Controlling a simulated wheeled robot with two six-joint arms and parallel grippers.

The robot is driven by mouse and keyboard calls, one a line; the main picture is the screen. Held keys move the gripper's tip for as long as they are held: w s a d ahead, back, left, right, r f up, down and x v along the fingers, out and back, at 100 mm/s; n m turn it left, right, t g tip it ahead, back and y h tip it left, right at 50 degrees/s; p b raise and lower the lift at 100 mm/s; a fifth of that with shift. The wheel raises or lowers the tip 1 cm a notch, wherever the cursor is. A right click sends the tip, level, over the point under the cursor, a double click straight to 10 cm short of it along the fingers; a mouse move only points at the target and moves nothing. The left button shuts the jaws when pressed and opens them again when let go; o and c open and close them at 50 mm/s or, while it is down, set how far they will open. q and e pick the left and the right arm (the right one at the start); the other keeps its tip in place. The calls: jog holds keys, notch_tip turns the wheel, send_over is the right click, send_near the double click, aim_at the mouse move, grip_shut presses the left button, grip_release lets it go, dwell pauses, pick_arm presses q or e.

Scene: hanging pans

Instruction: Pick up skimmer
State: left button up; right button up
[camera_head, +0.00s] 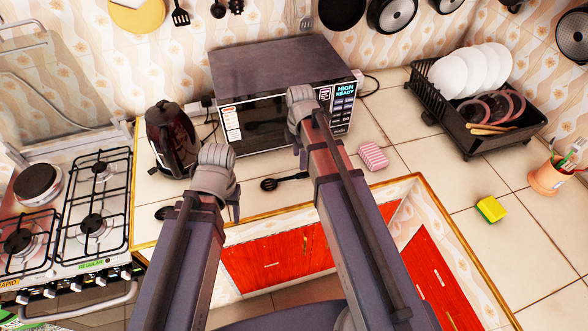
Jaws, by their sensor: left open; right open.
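A black utensil that looks like the skimmer (270,184) lies flat on the tiled counter in front of the microwave. Its rounded, slotted head points left and its handle runs right, with the far end close to or behind my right arm. My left gripper (235,210) is open and empty, to the left of the skimmer head and nearer to me. My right gripper (302,157) is open and empty, above the counter near the handle end. Both grippers look apart from the skimmer. Their fingers are partly hidden by my wrists.
A dark kettle (171,140) and a microwave (283,85) stand behind. Another dark object (164,213) shows beside my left arm. A pink-striped sponge (373,156), a dish rack (470,125) and a yellow-green sponge (490,209) are to the right. A stove (75,215) stands left.

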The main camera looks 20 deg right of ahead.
aim_at(300, 174)
jog(key=shift+s+d+f+b, duration=0.1)
jog(key=shift+f+b, duration=1.9)
jog(key=shift+s+d+f+b, duration=0.1)
jog(key=shift+f+b, duration=1.9)
jog(key=shift+r, duration=0.1)
grip_shut()
